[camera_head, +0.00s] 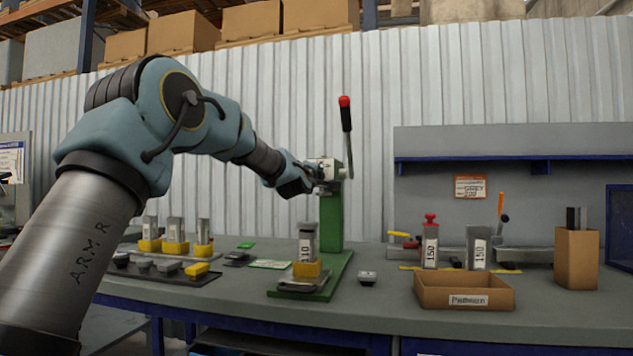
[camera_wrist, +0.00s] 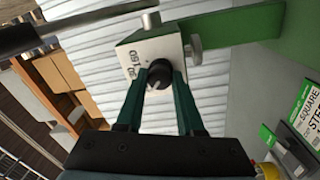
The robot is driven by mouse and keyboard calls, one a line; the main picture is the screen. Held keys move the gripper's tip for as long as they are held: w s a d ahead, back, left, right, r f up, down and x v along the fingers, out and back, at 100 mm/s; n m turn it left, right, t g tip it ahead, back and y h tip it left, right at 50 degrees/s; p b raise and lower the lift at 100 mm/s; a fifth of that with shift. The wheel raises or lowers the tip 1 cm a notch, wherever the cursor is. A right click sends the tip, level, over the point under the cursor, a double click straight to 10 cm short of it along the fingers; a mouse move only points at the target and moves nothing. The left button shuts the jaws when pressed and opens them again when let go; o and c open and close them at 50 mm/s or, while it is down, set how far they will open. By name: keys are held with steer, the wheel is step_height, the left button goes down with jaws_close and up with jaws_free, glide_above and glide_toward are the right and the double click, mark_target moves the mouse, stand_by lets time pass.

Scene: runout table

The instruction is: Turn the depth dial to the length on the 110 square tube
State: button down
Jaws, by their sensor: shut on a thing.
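My gripper (camera_wrist: 160,95) is shut on the black depth dial (camera_wrist: 159,76) in the wrist view, one green finger on each side of the knob. In the head view my gripper (camera_head: 309,184) reaches the head of the green press (camera_head: 331,222), hiding the dial. The square tube marked 110 (camera_head: 306,250) stands upright in a yellow holder (camera_head: 307,269) on the press base.
A lever with a red knob (camera_head: 345,102) rises above the press head. Several tubes in yellow holders (camera_head: 175,246) stand at left. The front of the table (camera_head: 370,315) is clear.

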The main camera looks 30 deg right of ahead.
steer(key=shift+r, duration=0.3)
steer(key=c, duration=1)
jaws_free()
steer(key=o, duration=0.4)
steer(key=shift+d+f, duration=0.1)
steer(key=shift+f, duration=0.1)
steer(key=b+v, duration=0.3)
steer(key=v, duration=0.7)
steer(key=shift+s+a, duration=0.3)
